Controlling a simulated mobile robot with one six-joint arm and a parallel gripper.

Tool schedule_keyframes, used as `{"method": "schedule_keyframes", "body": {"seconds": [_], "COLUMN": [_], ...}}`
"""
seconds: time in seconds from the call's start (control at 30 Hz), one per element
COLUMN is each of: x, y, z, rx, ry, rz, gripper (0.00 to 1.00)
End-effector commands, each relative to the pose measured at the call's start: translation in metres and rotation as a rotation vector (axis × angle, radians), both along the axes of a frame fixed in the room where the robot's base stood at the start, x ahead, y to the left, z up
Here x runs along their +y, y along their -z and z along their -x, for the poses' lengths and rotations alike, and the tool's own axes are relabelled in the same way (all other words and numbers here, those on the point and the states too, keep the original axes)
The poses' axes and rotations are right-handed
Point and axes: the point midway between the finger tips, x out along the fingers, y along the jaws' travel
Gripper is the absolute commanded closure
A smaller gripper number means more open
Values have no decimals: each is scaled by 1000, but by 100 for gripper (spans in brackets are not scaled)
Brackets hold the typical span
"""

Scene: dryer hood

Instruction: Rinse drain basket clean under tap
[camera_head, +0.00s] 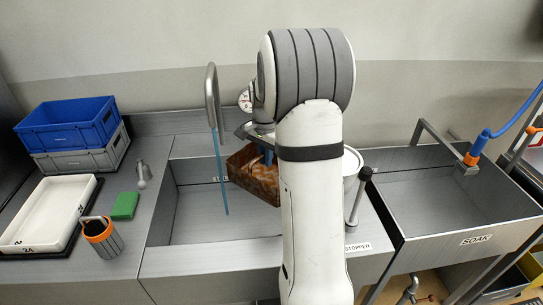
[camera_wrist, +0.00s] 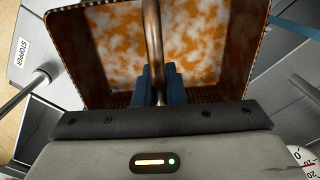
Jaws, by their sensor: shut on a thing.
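The drain basket (camera_head: 262,180) is a square box with brown-orange and whitish blotches. It is held tilted over the sink basin (camera_head: 200,215), to the right of the tap (camera_head: 211,95). A thin blue stream of water (camera_head: 220,170) falls from the tap into the basin, beside the basket. In the wrist view the basket's inside (camera_wrist: 190,50) shows orange and white soiling and perforated edges. My gripper (camera_wrist: 157,92) is shut on the basket's bar handle (camera_wrist: 153,35) with its blue fingers. My arm hides part of the basket and basin in the head view.
A stopper lever (camera_head: 357,195) stands at the basin's right, with a soak sink (camera_head: 440,195) beyond. A white bowl-like thing is partly behind my arm. On the left counter are blue (camera_head: 70,125) and grey crates, a white tray (camera_head: 48,212), a green sponge (camera_head: 124,205) and a brush holder (camera_head: 102,237).

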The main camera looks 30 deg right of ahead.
Motion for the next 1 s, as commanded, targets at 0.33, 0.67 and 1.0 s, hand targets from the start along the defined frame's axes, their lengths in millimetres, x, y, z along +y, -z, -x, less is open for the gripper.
{"method": "schedule_keyframes", "body": {"seconds": [0.33,0.67,1.0], "x": [19,37,56], "y": [6,13,19], "z": [-28,-54,-80], "rx": [0,0,-1], "ry": [3,4,4], "rz": [0,0,0], "gripper": [100,100,100]}}
